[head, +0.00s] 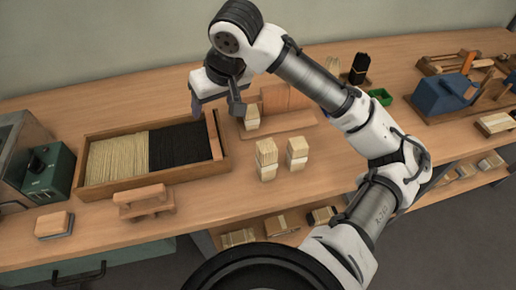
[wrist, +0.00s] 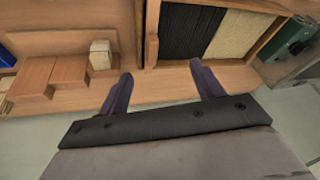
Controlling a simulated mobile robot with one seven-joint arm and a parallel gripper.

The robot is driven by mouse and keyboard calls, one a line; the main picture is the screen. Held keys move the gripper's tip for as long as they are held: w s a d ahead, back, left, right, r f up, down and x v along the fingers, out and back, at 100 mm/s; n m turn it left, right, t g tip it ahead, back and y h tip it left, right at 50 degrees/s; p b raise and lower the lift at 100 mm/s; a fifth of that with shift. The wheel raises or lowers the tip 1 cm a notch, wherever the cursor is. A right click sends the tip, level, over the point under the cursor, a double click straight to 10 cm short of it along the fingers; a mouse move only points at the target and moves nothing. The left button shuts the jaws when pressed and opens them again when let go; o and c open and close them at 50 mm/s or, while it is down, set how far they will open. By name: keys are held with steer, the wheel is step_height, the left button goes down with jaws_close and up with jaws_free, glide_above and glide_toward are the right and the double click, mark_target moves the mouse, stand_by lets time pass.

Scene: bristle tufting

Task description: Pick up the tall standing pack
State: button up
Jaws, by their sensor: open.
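Two pale bristle packs with a band stand upright side by side on the bench, a left one (head: 267,158) and a right one (head: 297,153). A third pale pack (head: 252,117) stands behind them by a wooden fixture (head: 285,122). A pale pack (wrist: 100,55) by the fixture (wrist: 68,72) also shows in the wrist view. I cannot tell clearly which pack is tallest. My gripper (head: 216,104) is open, above the bench near the tray's right end, left of the third pack. Its fingers (wrist: 161,72) hold nothing in the wrist view.
A wooden tray (head: 190,173) of cream and black bristles lies left, with a small wooden stand (head: 144,202) before it. A green machine (head: 48,172) is far left. A blue device (head: 440,97) and green bin (head: 380,96) are right.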

mark_target(268, 145)
steer(key=d+m+g+h, duration=0.1)
steer(key=d, duration=0.3)
steer(key=s+d+f+h, duration=0.1)
steer(key=d, duration=0.2)
steer(key=s+d+m+g+h, duration=0.1)
steer(key=d, duration=0.3)
steer(key=shift+s+d+f+m+g+h, duration=0.25)
steer(key=shift+d+f+m+g+h, duration=0.05)
steer(key=shift+f, duration=0.1)
step_height(268, 145, down, 7)
steer(key=shift+f, duration=0.1)
steer(key=shift+a+f+p, duration=0.1)
steer(key=shift+f+p, duration=0.8)
steer(key=shift+f, duration=2.15)
steer(key=c, duration=1.1)
steer(key=shift+r, duration=0.1)
